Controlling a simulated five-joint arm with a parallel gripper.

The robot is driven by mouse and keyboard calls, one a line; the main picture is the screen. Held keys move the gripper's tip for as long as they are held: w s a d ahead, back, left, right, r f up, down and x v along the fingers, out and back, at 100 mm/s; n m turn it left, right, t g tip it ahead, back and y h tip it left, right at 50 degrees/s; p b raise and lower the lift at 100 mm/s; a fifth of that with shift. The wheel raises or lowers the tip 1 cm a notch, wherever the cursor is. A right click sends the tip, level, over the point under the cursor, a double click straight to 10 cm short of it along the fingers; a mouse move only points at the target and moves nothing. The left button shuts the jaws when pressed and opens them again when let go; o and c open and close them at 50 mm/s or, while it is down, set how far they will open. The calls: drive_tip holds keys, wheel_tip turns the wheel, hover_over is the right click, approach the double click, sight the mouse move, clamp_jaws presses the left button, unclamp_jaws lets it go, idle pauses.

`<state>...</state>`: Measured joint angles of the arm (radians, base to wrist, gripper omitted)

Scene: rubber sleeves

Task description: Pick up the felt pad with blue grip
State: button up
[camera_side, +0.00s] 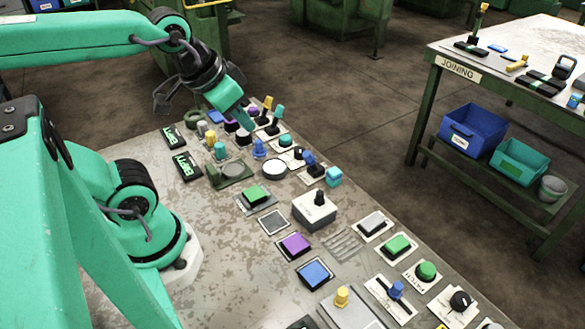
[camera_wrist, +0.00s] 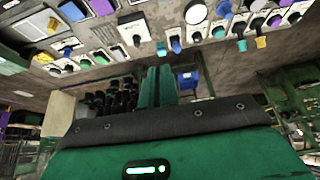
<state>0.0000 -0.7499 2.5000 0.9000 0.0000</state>
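Several pieces with blue tops lie on the table, and I cannot tell for sure which is the felt pad with the blue grip. A flat square pad with a blue top (camera_side: 315,273) lies toward the front; a blue square pad (camera_wrist: 72,10) also shows at the top left of the wrist view. A blue upright knob (camera_side: 259,148) and a blue tilted handle (camera_side: 309,158) stand farther back. My gripper (camera_side: 240,122) hangs over the table's far end, away from the blue square pad. In the wrist view its two green fingers (camera_wrist: 158,72) lie together, with nothing visible between them.
The worn grey table (camera_side: 235,280) is crowded with switches and knobs along its right side. A purple square pad (camera_side: 295,244), a grey one (camera_side: 272,221) and a white box with a black knob (camera_side: 315,212) surround the blue pad. A joining bench (camera_side: 430,55) stands apart at right.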

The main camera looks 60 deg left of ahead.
drive_tip(key=o, duration=1.3)
drive_tip(key=m+g, duration=0.4)
drive_tip(key=g, duration=0.1)
hover_over(258, 140)
drive_tip(key=f, duration=1.6)
drive_tip(key=shift+d, duration=0.2)
drive_tip(key=shift+a+f+m+g, duration=0.25)
drive_tip(key=shift+f+m+g, duration=0.05)
drive_tip(key=shift+f, duration=1.3)
